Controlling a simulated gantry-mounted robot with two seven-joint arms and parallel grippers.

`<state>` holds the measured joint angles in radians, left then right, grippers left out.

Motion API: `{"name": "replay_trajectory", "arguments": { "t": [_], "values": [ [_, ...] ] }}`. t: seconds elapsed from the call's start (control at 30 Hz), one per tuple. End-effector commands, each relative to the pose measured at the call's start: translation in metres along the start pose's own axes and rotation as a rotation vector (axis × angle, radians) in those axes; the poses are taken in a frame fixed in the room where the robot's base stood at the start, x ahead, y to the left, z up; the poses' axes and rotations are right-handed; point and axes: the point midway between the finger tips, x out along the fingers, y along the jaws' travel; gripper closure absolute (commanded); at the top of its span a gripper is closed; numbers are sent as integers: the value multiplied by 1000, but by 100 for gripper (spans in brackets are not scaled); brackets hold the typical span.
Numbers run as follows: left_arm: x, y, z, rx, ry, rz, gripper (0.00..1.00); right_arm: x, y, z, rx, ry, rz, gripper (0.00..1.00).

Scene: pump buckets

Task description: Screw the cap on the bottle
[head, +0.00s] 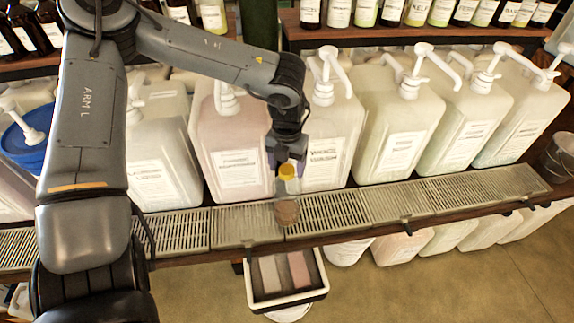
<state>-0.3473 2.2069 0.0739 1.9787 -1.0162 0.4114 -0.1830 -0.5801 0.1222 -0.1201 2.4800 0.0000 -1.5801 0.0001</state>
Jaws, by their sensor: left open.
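A small bottle (287,209) stands upright on the slatted ledge, clear at the top with brownish contents or a label lower down. A yellow cap (287,169) sits at the top of the bottle; whether it is threaded on or only resting there cannot be told. My left gripper (287,163) points down from above, with its open fingers on either side of the cap. Contact between the fingers and the cap cannot be made out. My right gripper is not in view.
Large pump jugs (406,118) stand in a row close behind the slatted ledge (340,211). Shelves of small bottles (391,12) run along the back. A white-rimmed tray (317,294) sits below the ledge's front edge. A metal bucket (557,158) is at the far right.

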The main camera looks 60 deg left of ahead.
Motion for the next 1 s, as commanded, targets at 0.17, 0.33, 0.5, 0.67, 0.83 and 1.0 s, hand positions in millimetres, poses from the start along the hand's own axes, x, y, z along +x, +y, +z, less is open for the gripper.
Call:
{"name": "replay_trajectory", "arguments": {
  "t": [0.17,0.33,0.5,0.67,0.83,1.0],
  "values": [
    [2,0,0,-272,0,-3,30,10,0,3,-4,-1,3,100],
    [2,-1,0,-546,0,-2,30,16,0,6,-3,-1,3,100],
    [2,-1,0,-821,0,-2,30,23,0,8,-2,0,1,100],
    [1,0,0,-1042,-1,-2,30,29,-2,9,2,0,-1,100],
    [0,0,0,-1164,-1,-1,30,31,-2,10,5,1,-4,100],
    [-1,0,0,-1182,-1,-1,30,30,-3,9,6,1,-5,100]
  ]
}}
